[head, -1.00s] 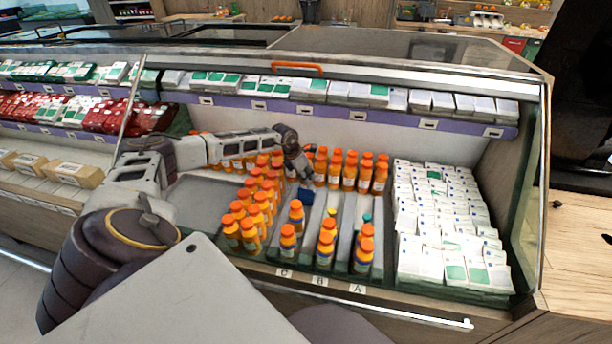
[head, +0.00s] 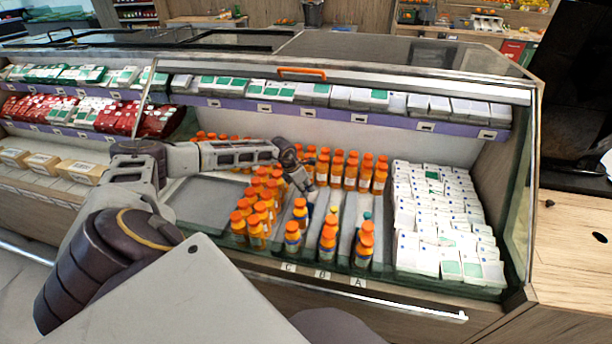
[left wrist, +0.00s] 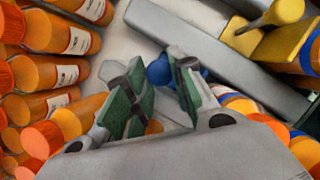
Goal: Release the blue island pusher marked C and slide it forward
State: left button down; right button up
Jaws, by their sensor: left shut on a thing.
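The blue pusher (left wrist: 159,71) of lane C shows in the left wrist view as a rounded blue knob between my green-padded fingers. My left gripper (left wrist: 163,88) is shut on it, and the fingers hide part of it. In the head view, my left gripper (head: 306,186) reaches down into lane C behind its front orange bottles (head: 292,238). There the pusher is mostly hidden by the gripper and bottles. The C label (head: 289,268) is on the front edge. My right gripper is not in view.
Lanes B (head: 322,275) and A (head: 357,283) lie to the right with bottles at the front. A yellow pusher (left wrist: 285,42) is near the gripper. Packed bottles (head: 255,222) stand close on the left. White cartons (head: 445,225) fill the right side.

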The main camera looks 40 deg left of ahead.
pick_arm(q)
jog(key=shift+s+r, duration=0.1)
jog(key=c, duration=1.2)
grip_release()
jog(key=shift+o, duration=0.2)
jog(key=shift+s+a+r, duration=0.15)
jog(key=shift+a+r, duration=0.05)
jog(key=shift+r, duration=0.5)
jog(key=d+v, duration=0.1)
jog(key=v, duration=0.9)
jog(key=shift+s+a, duration=0.2)
jog(key=shift+a, duration=0.2)
